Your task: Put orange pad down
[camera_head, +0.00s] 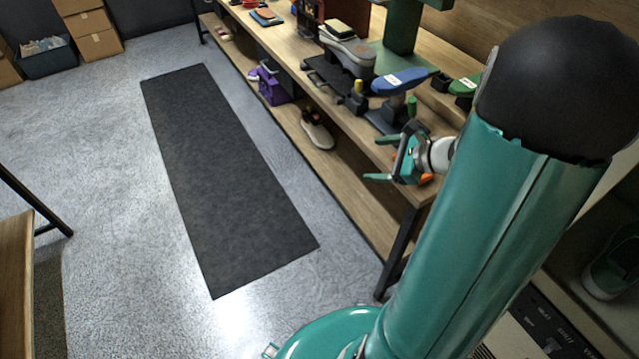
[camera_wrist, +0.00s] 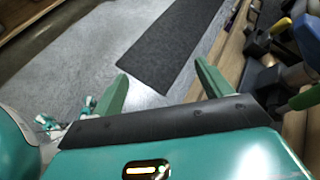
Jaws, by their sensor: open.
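My gripper (camera_head: 379,159) is at the near end of the workbench, with its green fingers spread apart and pointing left past the bench's front edge. In the wrist view my gripper (camera_wrist: 162,84) has nothing between its fingers; only floor and mat show beyond them. An orange thing (camera_head: 426,179), which looks like the orange pad, shows in part just behind my gripper at the bench's near end. The gripper hides most of it, so I cannot tell exactly how it lies. It does not show in the wrist view.
The wooden workbench (camera_head: 345,132) holds a blue-topped stand (camera_head: 401,80), a grey shoe (camera_head: 348,50) and a green post (camera_head: 403,25). The lower shelf holds a purple item (camera_head: 272,88) and a shoe (camera_head: 317,130). A dark mat (camera_head: 225,175) lies on open floor.

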